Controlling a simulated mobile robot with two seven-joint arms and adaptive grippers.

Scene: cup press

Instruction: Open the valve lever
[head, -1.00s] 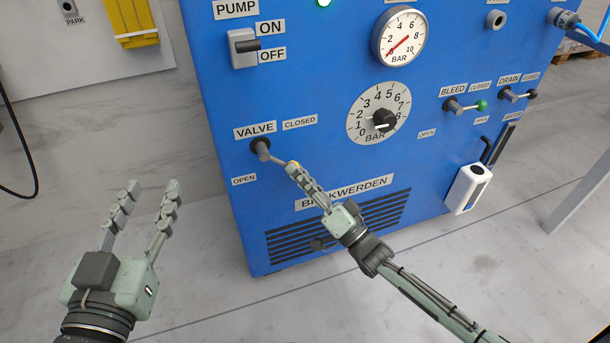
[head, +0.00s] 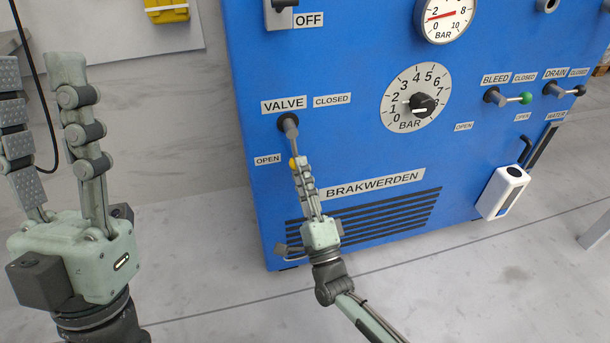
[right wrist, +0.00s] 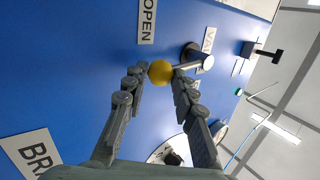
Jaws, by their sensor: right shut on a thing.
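The valve lever (head: 291,143) is a grey bar on a dark pivot on the blue panel, under the VALVE label (head: 283,105). It points down and slightly right, with a yellow knob (head: 292,162) at its end. The OPEN label (head: 267,160) is left of the knob; the CLOSED label (head: 332,100) is up and right of the pivot. My right gripper (head: 297,163) is shut on the knob; the right wrist view shows the yellow knob (right wrist: 160,73) between its fingertips. My left gripper (head: 38,75) is open and empty at the left, in front of the wall.
The blue machine (head: 350,155) carries a dial (head: 415,97), a gauge (head: 446,16), and bleed (head: 510,98) and drain (head: 563,92) levers. A vent grille (head: 365,222) lies below the lever. A white container (head: 502,192) hangs at the right. Floor in front is clear.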

